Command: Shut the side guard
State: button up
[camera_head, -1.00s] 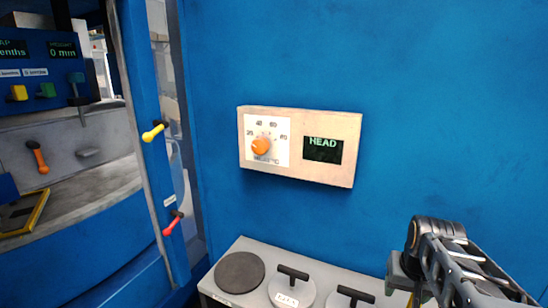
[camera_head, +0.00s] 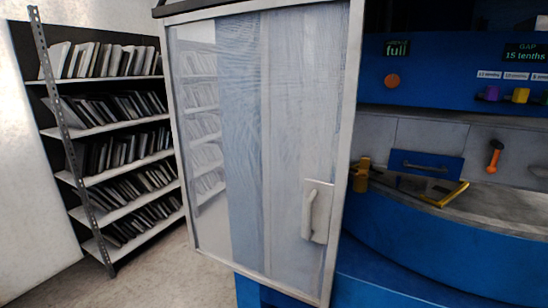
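The side guard (camera_head: 247,140) is a tall see-through panel in a pale grey frame, in the middle of the head view. A pale upright handle (camera_head: 309,212) on a small plate is fixed low near its right edge. The guard stands at the left of the blue machine (camera_head: 430,246), and the recess to its right is uncovered. I cannot tell which edge is hinged or how far it stands from its closed place. Shelves show through its left part. My gripper is out of view.
A grey-white bench (camera_head: 510,208) in the recess holds a blue plate with a handle (camera_head: 427,165), a yellow-edged frame (camera_head: 445,194) and an orange lever (camera_head: 494,156). Shelves of dark and pale upright items (camera_head: 110,150) stand at the left. Bare floor (camera_head: 150,280) lies before them.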

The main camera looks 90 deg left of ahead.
aim_at(324, 203)
jog(key=u, duration=3.3)
jog(key=i, duration=1.45)
